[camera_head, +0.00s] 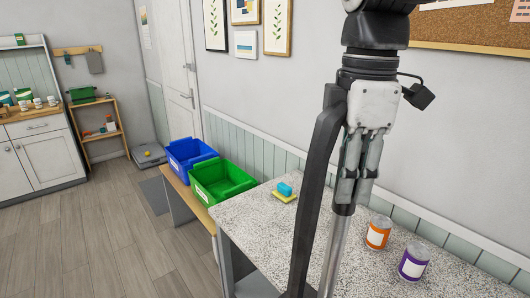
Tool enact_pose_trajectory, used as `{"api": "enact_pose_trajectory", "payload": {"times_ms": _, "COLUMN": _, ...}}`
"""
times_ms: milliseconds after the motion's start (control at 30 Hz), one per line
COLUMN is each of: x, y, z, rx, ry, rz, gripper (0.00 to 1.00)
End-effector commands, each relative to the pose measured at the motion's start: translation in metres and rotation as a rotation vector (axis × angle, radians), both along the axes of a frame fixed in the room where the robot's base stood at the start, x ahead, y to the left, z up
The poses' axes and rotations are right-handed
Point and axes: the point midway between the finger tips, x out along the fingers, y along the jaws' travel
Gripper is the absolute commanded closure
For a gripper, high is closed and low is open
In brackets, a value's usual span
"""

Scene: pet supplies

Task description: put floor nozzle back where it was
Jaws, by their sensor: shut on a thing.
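My gripper (345,203) points down above the speckled counter, with its fingers closed on a long thing that I take to be the floor nozzle (335,254). A grey tube runs down from the fingertips and out of the bottom of the picture. A long, dark, curved piece (312,203) runs beside the gripper on its left; I cannot tell whether it is one piece with the tube. The lower end is out of view, so I cannot see whether it touches anything. I cannot tell which spot it came from.
The speckled counter (262,230) holds an orange can (378,233), a purple can (414,261) and a blue item (285,189) on a yellow pad. Green (222,181) and blue (190,155) bins stand at its left. The wooden floor (100,240) at left is clear.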

Motion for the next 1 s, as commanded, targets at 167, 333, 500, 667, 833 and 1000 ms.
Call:
{"api": "enact_pose_trajectory", "payload": {"times_ms": 167, "x": 0.005, "y": -0.002, "z": 0.001, "rx": 0.001, "ry": -0.002, "rz": -0.001, "gripper": 1.00}}
{"api": "enact_pose_trajectory", "payload": {"times_ms": 333, "x": 0.028, "y": -0.010, "z": -0.002, "rx": 0.002, "ry": 0.000, "rz": -0.002, "gripper": 1.00}}
{"api": "enact_pose_trajectory", "payload": {"times_ms": 500, "x": 0.060, "y": -0.021, "z": -0.005, "rx": 0.002, "ry": 0.001, "rz": -0.003, "gripper": 1.00}}
{"api": "enact_pose_trajectory", "payload": {"times_ms": 667, "x": 0.092, "y": -0.031, "z": -0.008, "rx": 0.001, "ry": -0.001, "rz": -0.001, "gripper": 1.00}}
{"api": "enact_pose_trajectory", "payload": {"times_ms": 833, "x": 0.123, "y": -0.042, "z": -0.011, "rx": 0.001, "ry": -0.001, "rz": -0.001, "gripper": 1.00}}
{"api": "enact_pose_trajectory", "payload": {"times_ms": 1000, "x": 0.145, "y": -0.049, "z": -0.013, "rx": 0.001, "ry": -0.002, "rz": 0.000, "gripper": 1.00}}
